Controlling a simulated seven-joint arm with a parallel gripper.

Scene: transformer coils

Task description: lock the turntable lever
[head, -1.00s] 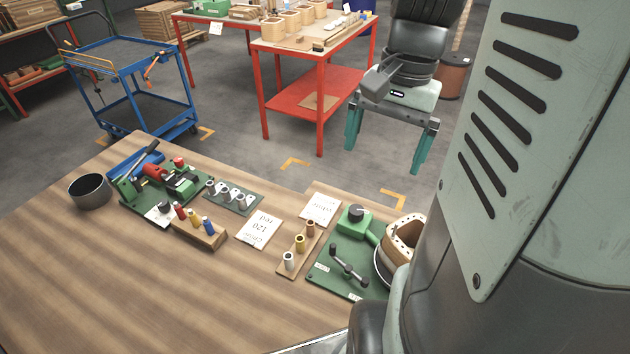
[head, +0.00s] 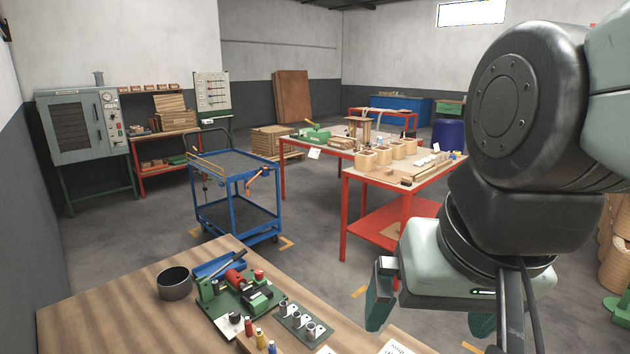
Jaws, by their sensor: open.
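The turntable and its lever are not in the current head view; the part of the wooden bench where they stood lies below the lower edge. My gripper (head: 430,312) hangs at the lower right, above and beyond the bench's right part. Its two green fingers are wide apart with nothing between them. My wrist and arm cover much of the right side.
The wooden bench (head: 120,305) holds a black bowl (head: 174,284), a green fixture (head: 240,298) and a tray of small parts (head: 302,322). A blue cart (head: 236,196) and a red table (head: 352,222) with wooden coil parts stand beyond. Grey floor lies between.

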